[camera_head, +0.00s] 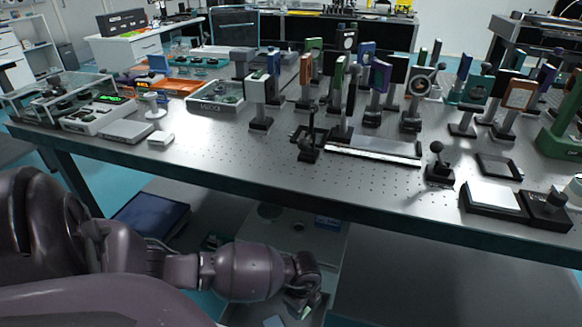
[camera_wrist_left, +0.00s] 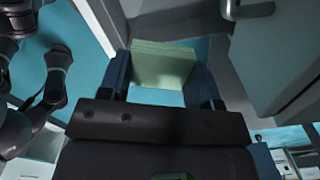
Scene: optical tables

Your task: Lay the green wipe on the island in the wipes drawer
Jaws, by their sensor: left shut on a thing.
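The green wipe (camera_wrist_left: 163,66) is a pale green, flat folded piece in the left wrist view. My left gripper (camera_wrist_left: 160,88) is shut on it, with one dark blue finger on each side. In the head view my left gripper (camera_head: 304,300) hangs low in front of the optical table, and only a small bit of green shows at its tip. My right gripper is in neither view. I cannot tell for sure which part is the wipes drawer; a grey panel with a metal handle (camera_wrist_left: 248,10) stands to the right of the wipe in the wrist view.
The perforated optical table (camera_head: 230,150) carries several mounted optics, and its front edge (camera_head: 330,205) runs above my left forearm. Under it are a pale cabinet top (camera_head: 290,238) and a dark blue flat box (camera_head: 150,218). Teal floor shows below the wipe.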

